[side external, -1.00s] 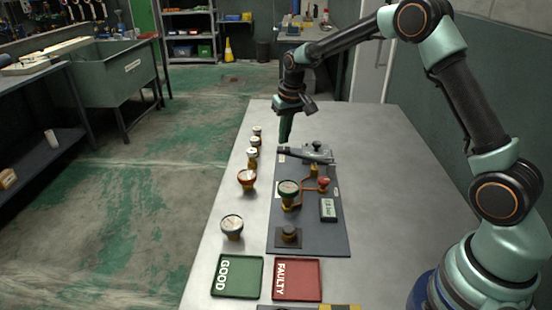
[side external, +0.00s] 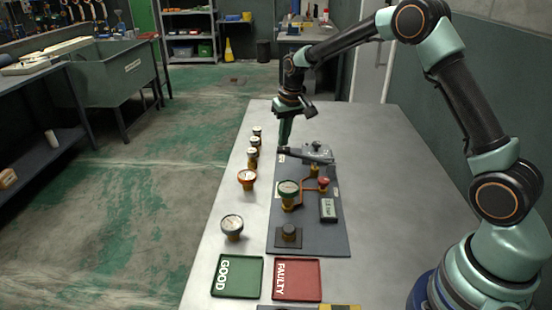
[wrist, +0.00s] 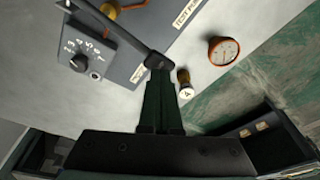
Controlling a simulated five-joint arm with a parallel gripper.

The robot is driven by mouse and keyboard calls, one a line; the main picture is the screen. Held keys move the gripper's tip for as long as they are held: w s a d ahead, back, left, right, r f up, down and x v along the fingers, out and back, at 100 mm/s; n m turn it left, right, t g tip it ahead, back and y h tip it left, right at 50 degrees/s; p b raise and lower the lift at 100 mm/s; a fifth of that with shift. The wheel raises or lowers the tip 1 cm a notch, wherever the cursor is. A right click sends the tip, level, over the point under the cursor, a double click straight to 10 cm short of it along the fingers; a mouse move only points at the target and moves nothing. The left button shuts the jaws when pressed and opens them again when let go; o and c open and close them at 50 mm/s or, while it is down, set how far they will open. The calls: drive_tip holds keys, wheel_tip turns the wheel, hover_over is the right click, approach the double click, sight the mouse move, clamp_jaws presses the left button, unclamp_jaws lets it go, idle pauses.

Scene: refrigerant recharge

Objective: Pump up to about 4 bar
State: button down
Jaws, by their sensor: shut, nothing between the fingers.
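My gripper (side external: 284,142) is shut and empty, pointing down at the far end of the grey test plate (side external: 313,233). Its fingertips are at the free end of the dark pump lever (side external: 300,155). In the wrist view, the shut fingers (wrist: 160,78) meet the rounded lever end (wrist: 155,62), seemingly touching it. The lever lies low, nearly flat. A small display (side external: 328,209) shows a bar reading too small to read surely.
Loose gauges stand left of the plate, including a red-rimmed one (side external: 247,178) and a white-faced one (side external: 232,225). A green GOOD tray (side external: 238,290) and red FAULTY tray (side external: 297,293) lie at the near end. The table's right side is clear.

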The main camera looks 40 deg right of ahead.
sight(284, 149)
drive_tip(key=shift+f, duration=1.95)
drive_tip(key=shift+r, duration=2.3)
drive_tip(key=shift+r, duration=0.1)
wheel_tip(284, 149, up, 3)
drive_tip(key=shift+r, duration=0.95)
